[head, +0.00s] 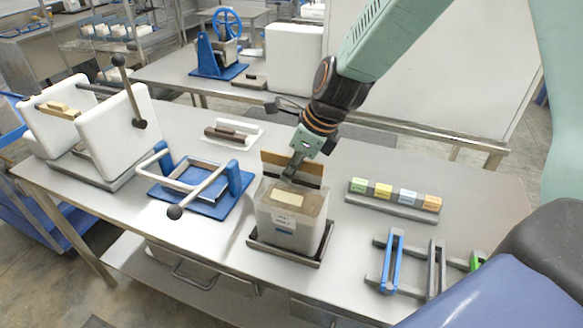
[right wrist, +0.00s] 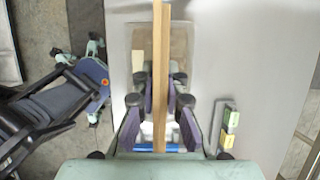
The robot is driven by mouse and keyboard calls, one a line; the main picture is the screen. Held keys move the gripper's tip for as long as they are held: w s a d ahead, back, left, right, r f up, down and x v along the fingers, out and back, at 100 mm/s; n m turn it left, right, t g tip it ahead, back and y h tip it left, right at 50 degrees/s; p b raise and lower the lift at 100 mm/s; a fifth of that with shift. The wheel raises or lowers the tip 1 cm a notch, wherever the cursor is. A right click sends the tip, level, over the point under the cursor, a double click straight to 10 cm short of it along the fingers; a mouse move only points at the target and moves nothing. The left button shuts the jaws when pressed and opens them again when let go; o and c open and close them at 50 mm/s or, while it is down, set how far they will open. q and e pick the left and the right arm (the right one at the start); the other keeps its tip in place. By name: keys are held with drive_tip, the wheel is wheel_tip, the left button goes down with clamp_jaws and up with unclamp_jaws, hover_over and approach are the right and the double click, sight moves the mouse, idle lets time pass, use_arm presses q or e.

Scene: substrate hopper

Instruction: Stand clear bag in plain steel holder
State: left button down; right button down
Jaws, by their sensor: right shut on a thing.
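A clear, box-shaped bag (head: 284,222) with a white label and brown contents stands upright in a dark steel tray (head: 262,252) at the front middle of the table. It also shows behind the fingers in the right wrist view (right wrist: 180,45). My right gripper (head: 292,170) is just behind and above it, shut on a thin brown wooden board (head: 307,172). The board shows edge-on between the fingers (right wrist: 160,100) in the right wrist view (right wrist: 162,40). A plain grey steel holder (head: 437,266) stands empty at the front right. My left gripper is in neither view.
A blue-barred holder (head: 391,262) and a green-marked one (head: 475,261) flank the plain holder. A rack (head: 392,208) of coloured blocks lies behind them. A blue frame with a lever (head: 195,187) stands left. Bare table (head: 345,255) lies right of the tray.

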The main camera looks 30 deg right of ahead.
drive_tip(key=shift+w, duration=0.15)
drive_tip(key=shift+f, duration=0.3)
idle(0.3)
drive_tip(key=c, duration=1.3)
unclamp_jaws()
drive_tip(key=shift+s, duration=0.3)
drive_tip(key=shift+c, duration=0.2)
drive_tip(key=shift+f, duration=0.15)
drive_tip(key=v, duration=1.2)
drive_tip(key=shift+w, duration=0.15)
